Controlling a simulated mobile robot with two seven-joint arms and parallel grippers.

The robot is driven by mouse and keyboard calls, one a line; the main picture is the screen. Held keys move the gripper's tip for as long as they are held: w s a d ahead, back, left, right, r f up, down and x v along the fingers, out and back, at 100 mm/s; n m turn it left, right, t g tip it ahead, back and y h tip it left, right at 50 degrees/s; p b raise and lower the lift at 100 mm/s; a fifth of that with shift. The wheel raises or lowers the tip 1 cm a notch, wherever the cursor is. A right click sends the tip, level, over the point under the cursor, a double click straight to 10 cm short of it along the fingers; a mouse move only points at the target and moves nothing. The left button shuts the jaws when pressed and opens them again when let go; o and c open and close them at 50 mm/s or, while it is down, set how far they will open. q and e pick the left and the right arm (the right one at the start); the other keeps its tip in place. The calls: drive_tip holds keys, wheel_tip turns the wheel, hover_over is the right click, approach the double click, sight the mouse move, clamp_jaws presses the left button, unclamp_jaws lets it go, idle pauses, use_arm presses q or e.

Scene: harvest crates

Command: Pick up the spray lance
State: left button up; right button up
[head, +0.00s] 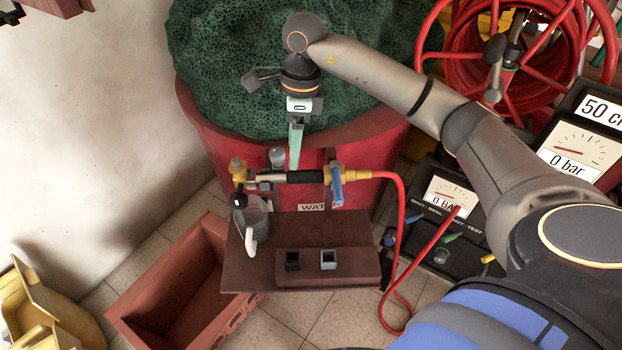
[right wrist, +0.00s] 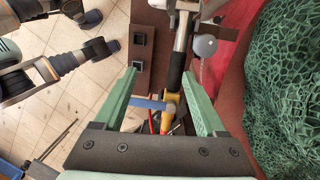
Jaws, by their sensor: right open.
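The spray lance (head: 305,177) lies level across the front of a red tub, with a black grip, yellow brass fittings and a blue lever. A red hose runs from its right end. My right gripper (head: 294,160) points down just above the black grip, with green fingers open. In the right wrist view, the lance's black grip (right wrist: 175,70) shows beyond and between the open fingers (right wrist: 160,76), nearer the right one. I cannot tell whether either finger touches it.
A brown stand (head: 305,262) with two small square sockets and a grey jug (head: 250,222) sits below the lance. A red crate (head: 185,290) is at lower left. Gauge panels (head: 452,197) and a red hose reel (head: 490,70) are at right. Green netting (head: 230,70) fills the tub.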

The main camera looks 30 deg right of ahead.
drive_tip(key=d+r+h, duration=0.2)
drive_tip(key=d, duration=0.2)
hover_over(307, 172)
drive_tip(key=f, duration=0.6)
drive_tip(key=shift+s+d+f, duration=0.2)
drive_tip(key=shift+s+f, duration=0.05)
drive_tip(key=shift+f, duration=0.15)
drive_tip(key=shift+w+a+f, duration=0.1)
drive_tip(key=shift+f, duration=1.4)
drive_tip(key=shift+w+a+f, duration=0.1)
drive_tip(key=shift+f, duration=1.35)
drive_tip(key=shift+c, duration=0.3)
drive_tip(key=shift+d, duration=0.1)
clamp_jaws()
drive_tip(key=shift+r, duration=0.1)
